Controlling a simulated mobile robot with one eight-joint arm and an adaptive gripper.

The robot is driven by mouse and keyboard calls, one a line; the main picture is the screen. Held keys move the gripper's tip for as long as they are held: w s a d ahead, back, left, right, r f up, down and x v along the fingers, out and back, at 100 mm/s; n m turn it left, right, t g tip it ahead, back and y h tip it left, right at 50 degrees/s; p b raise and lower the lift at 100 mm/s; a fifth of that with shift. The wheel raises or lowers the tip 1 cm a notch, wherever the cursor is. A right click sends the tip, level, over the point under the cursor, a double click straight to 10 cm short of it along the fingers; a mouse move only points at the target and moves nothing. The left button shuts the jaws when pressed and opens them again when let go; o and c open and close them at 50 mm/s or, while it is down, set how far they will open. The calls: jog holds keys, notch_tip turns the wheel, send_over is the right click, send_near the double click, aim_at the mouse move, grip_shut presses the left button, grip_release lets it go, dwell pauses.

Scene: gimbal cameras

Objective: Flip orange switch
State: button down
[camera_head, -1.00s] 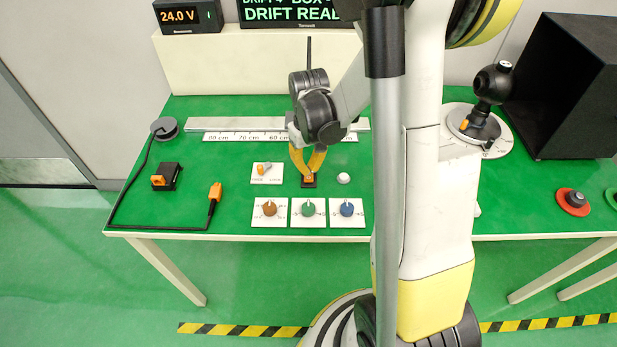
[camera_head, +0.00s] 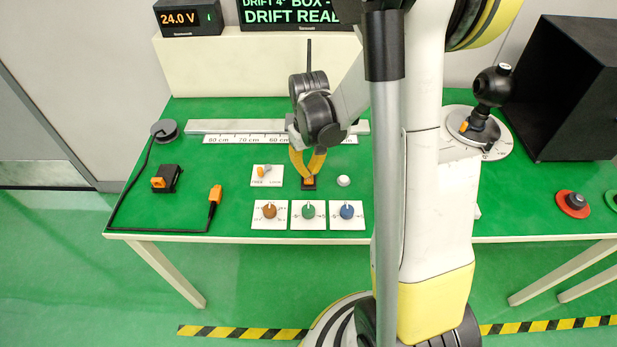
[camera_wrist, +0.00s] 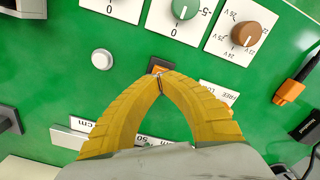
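The orange switch (camera_head: 309,182) is a small orange rocker in a black housing on the green table, partly hidden under my fingertips. In the wrist view the switch (camera_wrist: 157,67) shows just beyond the tips. My gripper (camera_head: 308,174) points down at it from behind. Its yellow fingers (camera_wrist: 160,79) meet at the tips, with a thin slit between them and nothing clearly held. The tips overlap the switch housing in both views; I cannot tell whether they touch the rocker.
A FREE/LOCK plate (camera_head: 267,176) with an orange-tipped lever lies left of the switch. A white button (camera_head: 343,181) is to its right. Brown (camera_head: 269,210), green (camera_head: 308,210) and blue (camera_head: 347,210) knobs stand in front. A black box (camera_head: 167,178) with an orange part sits farther left.

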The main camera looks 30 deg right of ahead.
aim_at(309, 180)
jog(key=shift+f+b, duration=1.55)
jog(key=shift+f, duration=0.3)
dwell(0.8)
jog(key=shift+r, duration=0.15)
jog(key=shift+r+p, duration=2.55)
jog(key=shift+r, duration=0.85)
